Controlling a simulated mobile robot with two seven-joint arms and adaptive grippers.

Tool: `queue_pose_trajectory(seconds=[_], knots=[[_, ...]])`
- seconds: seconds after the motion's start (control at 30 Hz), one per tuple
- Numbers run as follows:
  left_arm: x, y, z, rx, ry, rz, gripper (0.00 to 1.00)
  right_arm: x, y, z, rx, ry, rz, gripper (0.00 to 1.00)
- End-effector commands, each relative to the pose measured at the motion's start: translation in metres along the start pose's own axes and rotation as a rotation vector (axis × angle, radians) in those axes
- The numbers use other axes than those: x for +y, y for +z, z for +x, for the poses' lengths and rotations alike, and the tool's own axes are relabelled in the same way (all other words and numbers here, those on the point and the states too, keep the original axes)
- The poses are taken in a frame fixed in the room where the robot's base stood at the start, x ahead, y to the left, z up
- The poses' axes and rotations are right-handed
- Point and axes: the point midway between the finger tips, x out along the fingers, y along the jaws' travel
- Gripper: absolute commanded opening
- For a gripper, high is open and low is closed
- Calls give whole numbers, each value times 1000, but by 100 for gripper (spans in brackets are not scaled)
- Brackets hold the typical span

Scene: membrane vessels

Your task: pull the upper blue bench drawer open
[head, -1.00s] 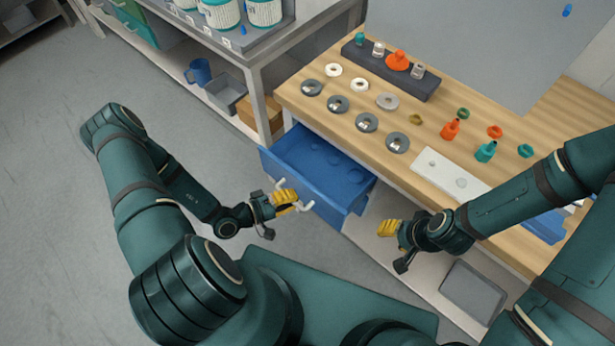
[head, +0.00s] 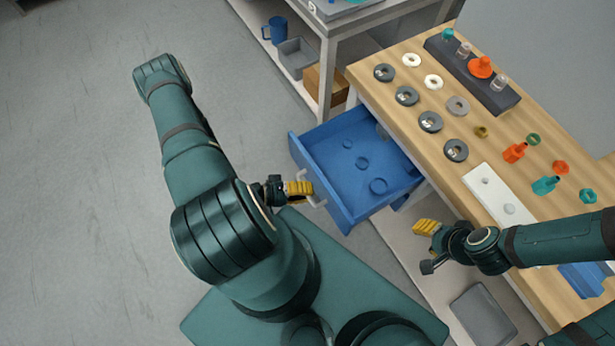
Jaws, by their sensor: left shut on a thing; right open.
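The upper blue bench drawer (head: 345,165) is pulled out from under the left end of the wooden bench, its inside in view with a few round shapes on the floor of it. Its pale handle (head: 314,190) is on the front panel. My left gripper (head: 304,188) is shut on the handle, and its yellow fingers partly hide it. My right gripper (head: 424,228) is open and empty, beside the bench's front edge, to the right of the drawer and apart from it.
The bench top (head: 400,130) bears several dark and white rings, orange and teal fittings, a dark rack (head: 472,75) and a white plate (head: 490,195). A grey bin (head: 482,312) sits on the lower shelf. A shelf unit with a blue mug (head: 277,28) stands behind. Floor at left is clear.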

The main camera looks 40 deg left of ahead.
Motion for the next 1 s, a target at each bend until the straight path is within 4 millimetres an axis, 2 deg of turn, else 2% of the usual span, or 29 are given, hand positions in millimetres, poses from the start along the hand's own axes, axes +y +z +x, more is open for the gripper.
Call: queue_pose_trajectory(seconds=[0.03, 0.07, 0.1, 0.13, 0.43, 0.57, 0.67, 1.0], knots=[[0, 1, 0, -3, -1, -2, 0, 0, 0, 0, 0, 0, 0, 47], [0, 1, 0, -3, -1, -2, 23, 0, 0, 0, 0, 0, 0, 47], [0, 1, 0, -2, -1, -2, 37, 0, 0, 0, 0, 0, 0, 47], [0, 1, 0, -2, -1, -2, 43, 0, 0, 0, 0, 0, 0, 47], [0, 0, 0, 0, -1, 0, 43, 0, 0, 0, 0, 0, 0, 47], [-1, -1, -9, 2, -4, 0, 43, 0, 0, 0, 0, 0, 0, 47], [-1, -1, -24, 3, -4, 0, 43, 0, 0, 0, 0, 0, 0, 47], [-1, 0, -92, 2, -4, 1, 43, 0, 0, 0, 0, 0, 0, 47]])
